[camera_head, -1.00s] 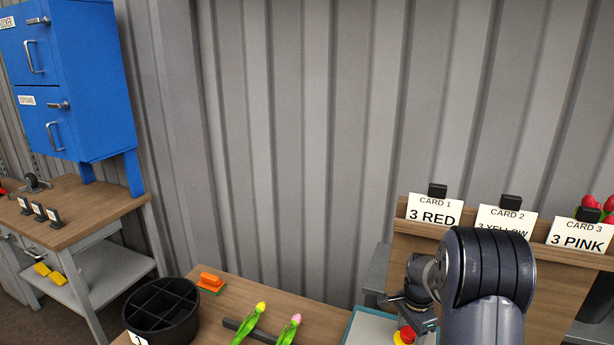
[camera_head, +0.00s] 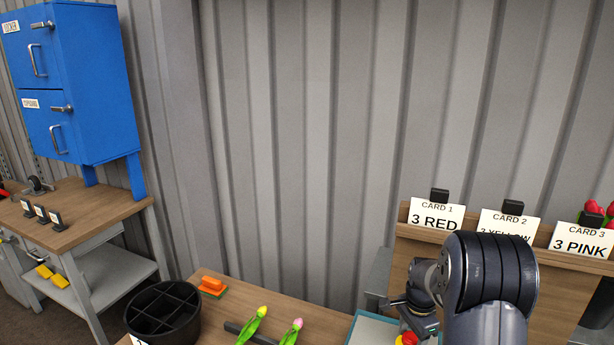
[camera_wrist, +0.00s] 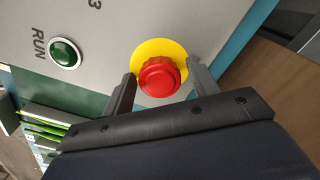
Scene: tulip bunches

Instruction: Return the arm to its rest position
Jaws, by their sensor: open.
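My arm shows at the lower right of the head view, with its wrist bent down over a pale panel with a teal edge. My gripper (camera_wrist: 160,92) is open in the wrist view. Its two fingers stand apart on either side of a red push button (camera_wrist: 160,76) on a yellow disc, and nothing is held. I cannot tell whether the fingers touch the button. The red button also shows in the head view (camera_head: 407,339), just below the wrist. A green button (camera_wrist: 65,52) marked RUN is to the left on the same panel.
A wooden rack with cards reading 3 RED (camera_head: 436,216), 3 YELLOW and 3 PINK (camera_head: 582,240) stands behind my arm. Two tulips (camera_head: 253,325) and a black divided bucket (camera_head: 163,312) are on the table to the left. A blue cabinet (camera_head: 75,85) is farther left.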

